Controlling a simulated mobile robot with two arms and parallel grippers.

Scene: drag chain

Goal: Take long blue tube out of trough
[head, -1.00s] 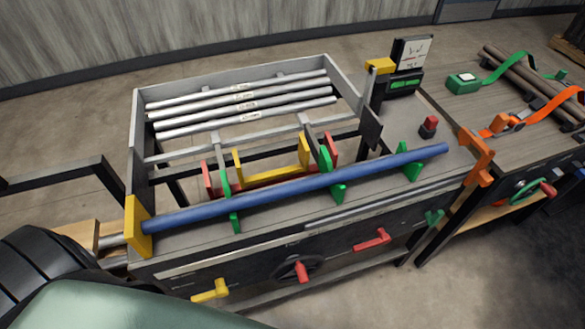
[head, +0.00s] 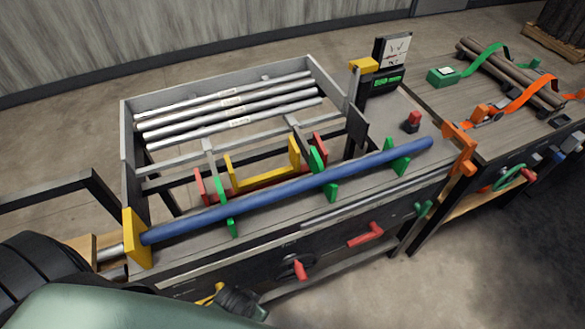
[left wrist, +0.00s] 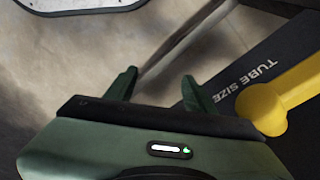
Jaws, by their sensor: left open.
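The long blue tube (head: 290,191) lies along the trough (head: 270,215), resting across several green V-shaped supports (head: 332,192). Its left end is against or very near a yellow end plate (head: 136,238); its right end is near an orange bracket. My left gripper (head: 243,300) is at the bottom, below the bench front, beside a yellow handle (head: 211,296) that it partly hides. In the left wrist view my left gripper (left wrist: 159,78) is open and empty, with the yellow handle (left wrist: 275,100) just right of its fingers. My right gripper is not in view.
A rack (head: 130,118) with several grey tubes (head: 230,115) is behind the trough. Red handles (head: 366,235) stick out of the bench front. A display (head: 385,72) and red button (head: 413,121) stand at the right. A second table holds brown tubes and straps.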

